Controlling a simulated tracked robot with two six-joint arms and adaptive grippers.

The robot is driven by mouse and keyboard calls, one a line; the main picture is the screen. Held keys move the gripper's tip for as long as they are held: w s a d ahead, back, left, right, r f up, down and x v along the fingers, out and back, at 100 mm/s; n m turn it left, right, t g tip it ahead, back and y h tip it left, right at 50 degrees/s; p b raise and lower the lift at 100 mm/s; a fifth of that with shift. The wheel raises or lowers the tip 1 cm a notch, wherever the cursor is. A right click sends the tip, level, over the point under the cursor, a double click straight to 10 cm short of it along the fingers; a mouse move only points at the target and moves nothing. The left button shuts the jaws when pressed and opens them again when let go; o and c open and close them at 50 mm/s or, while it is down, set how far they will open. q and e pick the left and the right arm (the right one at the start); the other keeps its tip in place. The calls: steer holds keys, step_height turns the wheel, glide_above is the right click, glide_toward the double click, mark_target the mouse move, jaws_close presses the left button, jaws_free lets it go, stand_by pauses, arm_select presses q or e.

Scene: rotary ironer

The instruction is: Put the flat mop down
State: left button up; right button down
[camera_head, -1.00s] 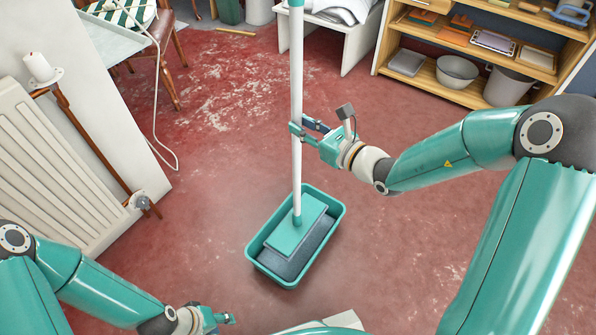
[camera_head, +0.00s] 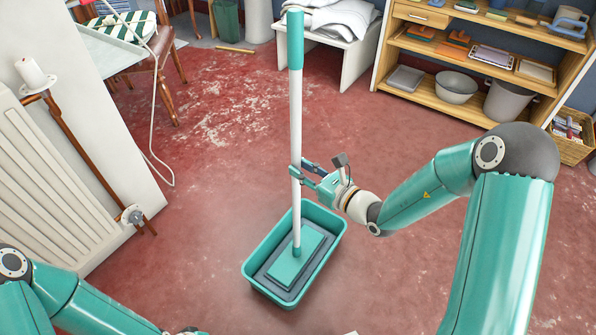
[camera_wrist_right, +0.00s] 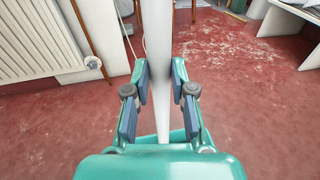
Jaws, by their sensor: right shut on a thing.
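The flat mop has a white pole (camera_head: 296,130) with a teal grip at its top and a teal flat head (camera_head: 294,264) with a dark grey pad. It stands nearly upright, its head inside the rim of a teal tub (camera_head: 335,244) on the floor. I cannot tell whether the pad touches the tub's bottom. My right gripper (camera_head: 298,171) is shut on the pole, below its middle. In the right wrist view the pole (camera_wrist_right: 157,60) runs between the two fingers (camera_wrist_right: 160,92). My left arm is at the bottom left; its jaws are out of the picture.
A white radiator (camera_head: 50,180) and a wall end stand at the left, with a loose white cord (camera_head: 155,130) nearby. A wooden shelf (camera_head: 430,75) and a white bench (camera_head: 352,60) stand at the back.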

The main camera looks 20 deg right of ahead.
steer(key=c, duration=1.4)
jaws_free()
steer(key=shift+f, duration=0.1)
steer(key=o, duration=0.4)
